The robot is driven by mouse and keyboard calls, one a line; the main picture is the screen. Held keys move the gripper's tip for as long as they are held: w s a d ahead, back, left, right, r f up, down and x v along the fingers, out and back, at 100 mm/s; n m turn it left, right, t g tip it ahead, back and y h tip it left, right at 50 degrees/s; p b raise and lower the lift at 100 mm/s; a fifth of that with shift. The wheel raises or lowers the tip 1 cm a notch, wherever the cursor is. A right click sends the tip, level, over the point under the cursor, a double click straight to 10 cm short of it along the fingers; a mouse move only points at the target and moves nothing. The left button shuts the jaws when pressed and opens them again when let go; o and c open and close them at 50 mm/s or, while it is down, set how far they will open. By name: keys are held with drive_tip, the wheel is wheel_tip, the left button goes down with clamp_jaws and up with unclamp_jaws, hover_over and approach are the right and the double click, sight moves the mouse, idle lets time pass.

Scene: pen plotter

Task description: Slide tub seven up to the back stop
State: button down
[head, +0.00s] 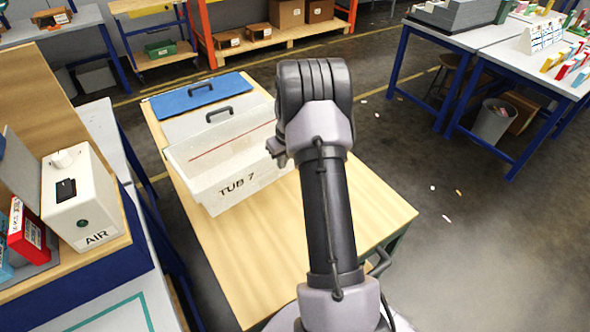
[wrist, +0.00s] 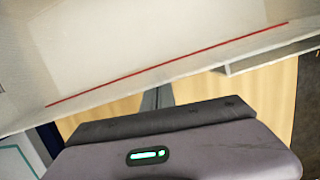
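Tub seven, a white open tub marked TUB 7 (head: 237,187), stands on the wooden table top (head: 360,215). A red line runs along its inside wall. It fills the upper part of the wrist view (wrist: 150,50), with its near rim crossing at a slant. My gripper (wrist: 157,97) is at the tub's near side; its narrow fingers look shut together. Their tips meet the rim in the picture, and I cannot tell whether they touch the wall. In the head view my arm hides most of the gripper. I cannot make out a separate back stop.
A white box marked AIR (head: 80,195) stands on a bench at left. The table top right of the tub is bare.

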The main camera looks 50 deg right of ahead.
drive_tip(key=w+d, duration=0.3)
drive_tip(key=w, duration=0.8)
drive_tip(key=shift+r+p, duration=0.2)
drive_tip(key=shift+p, duration=0.25)
